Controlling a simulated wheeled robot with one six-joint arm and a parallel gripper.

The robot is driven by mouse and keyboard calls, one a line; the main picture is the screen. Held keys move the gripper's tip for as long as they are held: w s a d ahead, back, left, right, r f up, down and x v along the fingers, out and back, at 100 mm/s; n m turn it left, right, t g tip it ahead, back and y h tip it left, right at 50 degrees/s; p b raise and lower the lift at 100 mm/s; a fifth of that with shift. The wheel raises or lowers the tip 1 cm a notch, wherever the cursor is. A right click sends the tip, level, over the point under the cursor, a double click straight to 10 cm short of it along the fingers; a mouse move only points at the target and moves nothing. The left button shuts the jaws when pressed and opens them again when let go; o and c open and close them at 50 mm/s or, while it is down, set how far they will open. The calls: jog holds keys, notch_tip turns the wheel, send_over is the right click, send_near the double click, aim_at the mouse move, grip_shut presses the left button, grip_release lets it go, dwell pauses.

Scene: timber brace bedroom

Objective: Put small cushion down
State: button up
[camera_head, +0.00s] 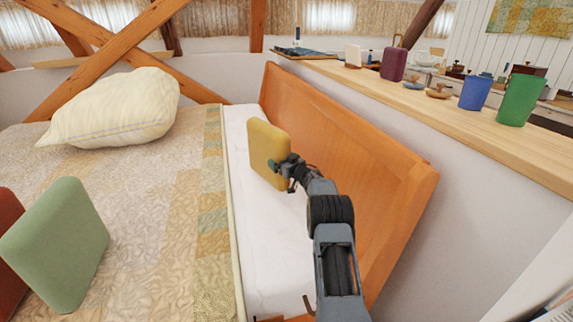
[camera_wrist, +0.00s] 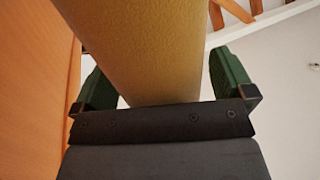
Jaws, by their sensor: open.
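The small yellow cushion (camera_head: 267,150) stands upright on the white strip of the bed, beside the wooden headboard panel. My gripper (camera_head: 284,164) is at its near right edge. In the wrist view the yellow cushion (camera_wrist: 163,50) lies between the two green fingers of my gripper (camera_wrist: 162,85), with a gap seen at the right finger and a smaller one at the left. The fingers are open around its edge. The cushion's bottom edge is partly hidden by my arm, so I cannot tell fully how it rests.
A cream pillow (camera_head: 118,108) lies on the patterned bed (camera_head: 150,220). A green cushion (camera_head: 60,245) and a red cushion (camera_head: 10,235) stand at the left. The orange wooden panel (camera_head: 345,150) is close on my arm's right. A ledge (camera_head: 450,115) behind holds cups (camera_head: 520,98).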

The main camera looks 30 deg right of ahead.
jog(key=s+d+p, duration=0.1)
jog(key=s+d, duration=0.1)
jog(key=s, duration=1)
jog(key=s+a+r+m+g+h, duration=0.35)
jog(key=s+a+r+h, duration=0.2)
jog(key=a+r, duration=0.25)
jog(key=s+a+f+g, duration=0.1)
jog(key=s+a+g, duration=0.2)
jog(key=s, duration=0.7)
jog(key=s+a+f+n+g+y, duration=0.1)
jog(key=s+a+g, duration=0.3)
jog(key=s+a, duration=0.4)
jog(key=s+a+f+g+y, duration=0.1)
jog(key=s+a+g, duration=0.3)
jog(key=s, duration=0.8)
jog(key=shift+a+f, duration=0.9)
jog(key=shift+a, duration=0.05)
jog(key=shift+r, duration=0.15)
